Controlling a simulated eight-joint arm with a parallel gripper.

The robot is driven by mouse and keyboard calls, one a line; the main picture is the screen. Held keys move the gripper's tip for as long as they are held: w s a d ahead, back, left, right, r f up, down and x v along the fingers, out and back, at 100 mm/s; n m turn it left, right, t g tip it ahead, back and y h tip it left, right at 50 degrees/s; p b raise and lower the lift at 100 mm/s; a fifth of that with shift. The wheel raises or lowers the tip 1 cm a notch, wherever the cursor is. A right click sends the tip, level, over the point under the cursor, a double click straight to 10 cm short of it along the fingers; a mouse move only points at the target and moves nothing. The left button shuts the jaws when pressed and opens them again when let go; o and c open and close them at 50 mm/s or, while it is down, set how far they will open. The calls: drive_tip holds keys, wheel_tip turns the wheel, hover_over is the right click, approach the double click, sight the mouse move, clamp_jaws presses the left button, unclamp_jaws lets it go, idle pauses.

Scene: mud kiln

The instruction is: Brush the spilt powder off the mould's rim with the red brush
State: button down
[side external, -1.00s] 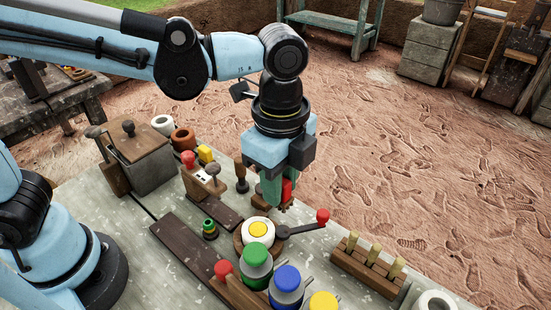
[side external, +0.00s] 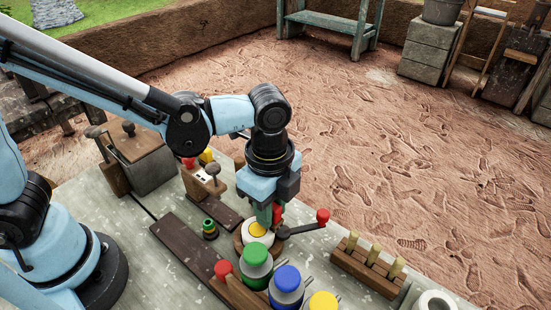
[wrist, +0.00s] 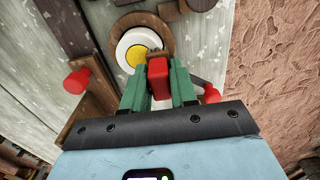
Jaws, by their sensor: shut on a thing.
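The mould (side external: 250,238) is a white ring with a yellow middle, set in a round wooden base on the bench. It also shows in the wrist view (wrist: 122,50). My gripper (side external: 266,215) has its green fingers pointing down over the mould's far side. The fingers are shut on the red brush (wrist: 158,70), whose red body shows between them; it also shows in the side view (side external: 277,212). The brush's lower end overlaps the mould's rim in the wrist view; I cannot tell whether it touches. No loose powder on the rim can be made out apart from the yellow middle.
A red-knobbed lever (side external: 322,215) extends right of the mould. Green-topped (side external: 255,254), blue-topped (side external: 287,279) and yellow-topped (side external: 323,302) jars stand in front. A wooden rack (side external: 365,262) is at the right. A dark plank (side external: 187,246) lies left.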

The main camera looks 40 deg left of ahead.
drive_tip(key=shift+a, duration=2)
drive_tip(key=shift+d+r, duration=0.1)
drive_tip(key=shift+d, duration=2.9)
wheel_tip(320, 180, up, 8)
drive_tip(key=shift+a, duration=0.15)
